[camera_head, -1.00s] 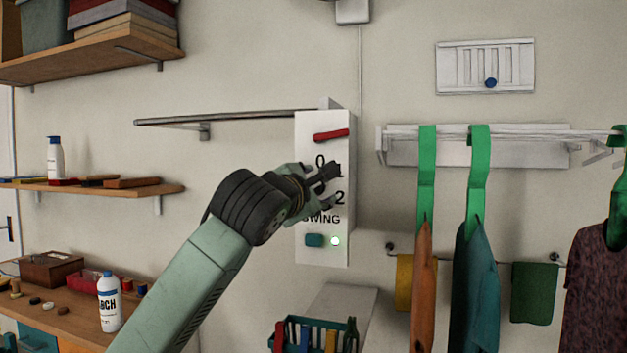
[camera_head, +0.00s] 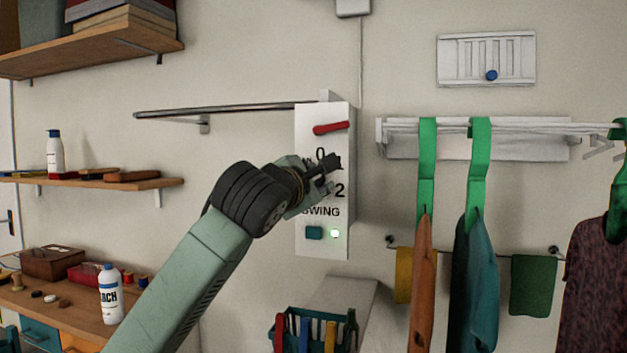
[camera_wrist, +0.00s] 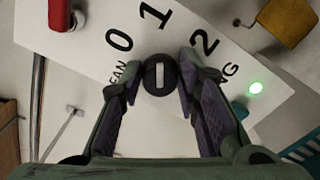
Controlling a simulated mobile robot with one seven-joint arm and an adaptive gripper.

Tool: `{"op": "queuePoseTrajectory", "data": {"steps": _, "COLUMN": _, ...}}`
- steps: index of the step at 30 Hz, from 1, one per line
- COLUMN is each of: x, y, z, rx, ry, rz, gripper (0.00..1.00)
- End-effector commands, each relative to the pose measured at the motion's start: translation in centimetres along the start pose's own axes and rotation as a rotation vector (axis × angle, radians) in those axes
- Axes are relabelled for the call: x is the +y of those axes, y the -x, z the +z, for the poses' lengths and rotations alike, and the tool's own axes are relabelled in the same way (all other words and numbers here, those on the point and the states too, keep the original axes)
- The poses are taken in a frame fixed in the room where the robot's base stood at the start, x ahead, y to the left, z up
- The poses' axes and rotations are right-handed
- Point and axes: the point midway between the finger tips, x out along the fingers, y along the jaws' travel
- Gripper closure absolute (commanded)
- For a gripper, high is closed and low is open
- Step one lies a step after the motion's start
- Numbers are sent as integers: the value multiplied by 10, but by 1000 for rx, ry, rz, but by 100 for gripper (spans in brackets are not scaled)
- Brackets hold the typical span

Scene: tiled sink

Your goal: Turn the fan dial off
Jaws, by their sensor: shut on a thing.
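The white fan panel (camera_head: 318,113) hangs on the wall, with a red lever (camera_head: 331,128) at its top. In the wrist view the round dark fan dial (camera_wrist: 159,75) has a light line across its face, pointing roughly at the 1. The marks 0, 1 and 2 curve around it. My gripper (camera_wrist: 159,80) has one finger on each side of the dial and is shut on it. In the head view my gripper (camera_head: 326,170) is at the panel and hides the dial and part of the numbers.
Below the dial are the SWING label, a teal button (camera_head: 314,233) and a lit green lamp (camera_head: 335,234). A metal rail (camera_head: 230,110) runs left of the panel. A rack with green hangers (camera_head: 427,165) and clothes is at the right.

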Motion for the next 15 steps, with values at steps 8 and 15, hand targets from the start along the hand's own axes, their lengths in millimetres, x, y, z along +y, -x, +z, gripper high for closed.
{"op": "queuePoseTrajectory", "data": {"steps": 8, "x": -2, "y": 0, "z": -1, "rx": 0, "ry": 32, "rz": 0, "gripper": 98}}
{"op": "queuePoseTrajectory", "data": {"steps": 15, "x": -3, "y": 0, "z": -2, "rx": -1, "ry": 161, "rz": 1, "gripper": 98}}
